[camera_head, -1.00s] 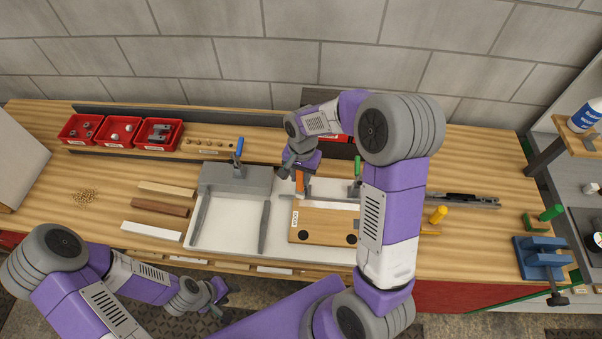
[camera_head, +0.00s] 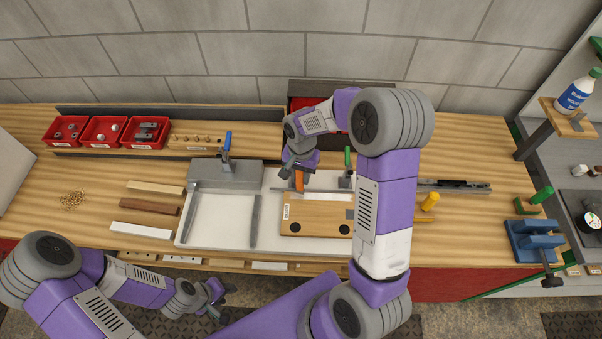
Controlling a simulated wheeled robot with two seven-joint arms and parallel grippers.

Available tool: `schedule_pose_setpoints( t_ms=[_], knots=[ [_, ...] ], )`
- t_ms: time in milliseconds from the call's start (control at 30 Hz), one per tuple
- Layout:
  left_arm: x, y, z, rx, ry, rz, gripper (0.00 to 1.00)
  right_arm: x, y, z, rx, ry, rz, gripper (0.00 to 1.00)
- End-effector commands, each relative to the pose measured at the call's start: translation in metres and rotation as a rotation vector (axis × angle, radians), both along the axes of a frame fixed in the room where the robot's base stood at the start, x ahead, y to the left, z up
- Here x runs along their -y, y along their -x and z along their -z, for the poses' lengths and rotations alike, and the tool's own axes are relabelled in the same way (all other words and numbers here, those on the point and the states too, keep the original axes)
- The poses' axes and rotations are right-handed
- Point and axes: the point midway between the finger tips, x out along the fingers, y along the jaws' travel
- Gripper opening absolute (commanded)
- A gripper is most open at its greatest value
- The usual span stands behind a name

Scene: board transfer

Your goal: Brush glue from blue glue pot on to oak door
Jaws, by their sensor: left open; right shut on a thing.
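The oak door (camera_head: 318,220) is a light wood panel with two dark round spots and a white label, lying flat on the white board. A pale strip (camera_head: 325,197) runs along its far edge; I cannot tell if it is glue. My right gripper (camera_head: 299,174) is over the door's far left corner, shut on an orange-handled tool (camera_head: 299,183), likely the brush. Its tip is too small to make out, so contact with the door is unclear. My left gripper (camera_head: 217,297) is open and empty, in front of the bench's front edge. I see no blue glue pot; my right arm hides part of the bench.
Clamps with a blue handle (camera_head: 227,144) and a green handle (camera_head: 347,157) stand behind the white board (camera_head: 215,230). Red bins (camera_head: 104,132) line the back left. Wood strips (camera_head: 150,208) lie left. A blue vise (camera_head: 534,241) and a bottle (camera_head: 575,95) are at right.

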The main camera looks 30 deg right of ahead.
Motion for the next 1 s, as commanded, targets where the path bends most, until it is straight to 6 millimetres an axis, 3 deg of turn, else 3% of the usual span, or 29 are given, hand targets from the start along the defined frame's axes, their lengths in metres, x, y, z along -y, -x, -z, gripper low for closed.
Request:
schedule_pose_setpoints(
  t_ms=[267, 400, 1000],
  knots=[
    [0.0, 0.0, 0.005, 0.0, 0.0, 0.0, 0.43, -0.021, -0.003, -0.001, 0.006, -0.003, 0.005, 0.0],
    [0.0, 0.0, -0.009, 0.0, 0.0, 0.0, 0.43, -0.02, -0.003, -0.024, 0.008, -0.003, 0.007, 0.0],
    [0.0, 0.0, -0.047, 0.0, 0.0, 0.0, 0.43, -0.021, -0.003, -0.077, 0.006, -0.003, 0.005, 0.0]
  ],
)
